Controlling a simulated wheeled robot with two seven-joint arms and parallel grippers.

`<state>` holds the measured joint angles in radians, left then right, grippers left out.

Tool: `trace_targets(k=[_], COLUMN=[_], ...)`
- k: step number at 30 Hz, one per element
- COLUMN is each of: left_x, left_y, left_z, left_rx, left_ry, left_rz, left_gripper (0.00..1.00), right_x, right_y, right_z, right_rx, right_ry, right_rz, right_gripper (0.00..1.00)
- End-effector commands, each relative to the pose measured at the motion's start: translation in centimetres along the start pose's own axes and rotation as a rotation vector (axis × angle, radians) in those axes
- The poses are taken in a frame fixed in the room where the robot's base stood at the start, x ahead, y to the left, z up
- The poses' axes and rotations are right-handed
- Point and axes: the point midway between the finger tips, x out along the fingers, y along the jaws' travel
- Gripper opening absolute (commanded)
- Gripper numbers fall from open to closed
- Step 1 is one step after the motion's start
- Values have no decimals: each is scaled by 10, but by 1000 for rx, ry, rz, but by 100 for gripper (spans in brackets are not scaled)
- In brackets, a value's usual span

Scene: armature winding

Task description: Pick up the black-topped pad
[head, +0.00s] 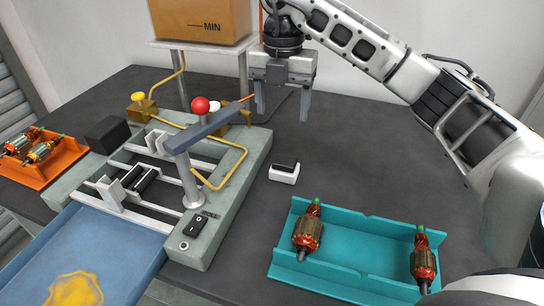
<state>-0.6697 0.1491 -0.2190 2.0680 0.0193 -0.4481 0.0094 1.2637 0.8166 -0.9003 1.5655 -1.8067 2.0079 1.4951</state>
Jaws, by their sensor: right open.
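The black-topped pad (284,173) is a small white block with a black top. It lies on the dark table, just right of the winding machine (227,190) and behind the teal tray. My right gripper (281,108) hangs from the arm coming in from the right, fingers pointing down. It is open and empty, above and behind the pad, apart from it. My left gripper is not in view.
A teal tray (340,256) with two copper armatures stands at the front right. An orange tray (45,176) sits at the far left. The table right of the pad is clear.

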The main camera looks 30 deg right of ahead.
Motion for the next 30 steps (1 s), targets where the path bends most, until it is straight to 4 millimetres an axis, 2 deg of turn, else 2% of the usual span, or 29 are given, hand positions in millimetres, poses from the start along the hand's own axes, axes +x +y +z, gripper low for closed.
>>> trace_targets(k=[3,12,20,25,30], left_x=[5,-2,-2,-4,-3], left_y=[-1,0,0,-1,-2], left_z=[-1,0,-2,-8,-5], left_rx=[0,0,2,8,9], left_ry=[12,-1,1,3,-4], left_rz=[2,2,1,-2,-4], left_gripper=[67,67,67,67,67], right_x=[26,83,102,126,147], right_y=[-1,0,0,-3,-2], right_z=[-1,-1,-1,-1,-1], right_rx=[-1,-5,-5,-5,-5], right_ry=[5,4,4,6,4], right_rz=[-2,2,3,1,4], right_gripper=[67,67,67,67,67])
